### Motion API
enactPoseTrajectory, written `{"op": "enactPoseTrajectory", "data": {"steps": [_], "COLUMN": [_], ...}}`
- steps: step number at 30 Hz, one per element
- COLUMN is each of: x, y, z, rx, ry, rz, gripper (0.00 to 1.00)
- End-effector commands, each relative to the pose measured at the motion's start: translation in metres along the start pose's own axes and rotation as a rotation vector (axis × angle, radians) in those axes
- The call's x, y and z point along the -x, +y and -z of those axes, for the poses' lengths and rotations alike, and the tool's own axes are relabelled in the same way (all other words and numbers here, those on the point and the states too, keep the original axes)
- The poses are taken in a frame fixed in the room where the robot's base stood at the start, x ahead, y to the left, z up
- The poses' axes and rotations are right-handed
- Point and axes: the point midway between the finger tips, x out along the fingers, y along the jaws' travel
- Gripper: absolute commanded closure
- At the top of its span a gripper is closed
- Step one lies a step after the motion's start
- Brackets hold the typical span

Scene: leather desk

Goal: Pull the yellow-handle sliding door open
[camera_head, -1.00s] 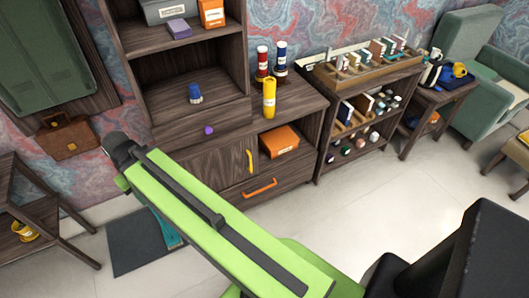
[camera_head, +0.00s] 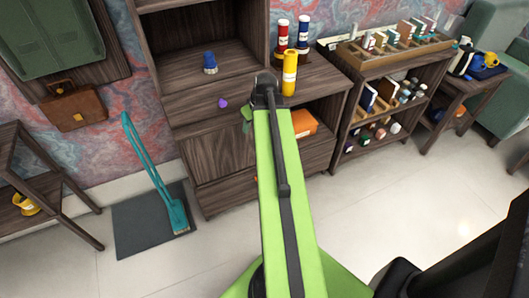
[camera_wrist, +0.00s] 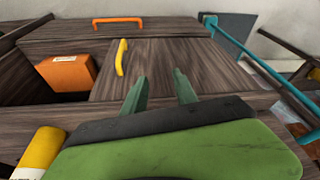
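The yellow handle (camera_wrist: 121,57) is an upright bar on the edge of the dark wooden sliding door (camera_wrist: 170,68) in the wrist view. The door (camera_head: 212,155) also shows in the head view, where my arm hides the handle. An open bay with an orange box (camera_wrist: 68,74) lies beside the handle's edge of the door. My gripper (camera_wrist: 162,88) is open and empty, its two green fingers pointing toward the door. In the wrist view the handle is left of and beyond the fingertips, apart from them. In the head view my arm mostly hides the gripper.
An orange drawer handle (camera_wrist: 118,22) is on the drawer below the door. A purple knob (camera_head: 223,103) sits on the upper drawer. A teal long-handled object (camera_head: 155,170) stands on a dark mat (camera_head: 130,228).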

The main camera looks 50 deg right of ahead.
Motion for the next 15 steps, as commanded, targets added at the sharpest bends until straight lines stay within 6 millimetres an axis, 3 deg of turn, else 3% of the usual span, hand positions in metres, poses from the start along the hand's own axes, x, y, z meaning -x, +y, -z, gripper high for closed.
{"op": "enactPoseTrajectory", "data": {"steps": [1,3,6,15], "x": [-0.01,-0.009,-0.005,-0.01], "y": [0.034,0.064,0.088,0.094], "z": [-0.015,-0.028,-0.038,-0.041], "rx": [-0.02,-0.027,-0.033,-0.032], "ry": [0.024,0.051,0.072,0.078], "rz": [-0.016,-0.036,-0.052,-0.057], "gripper": [0.66,0.66,0.66,0.66]}}
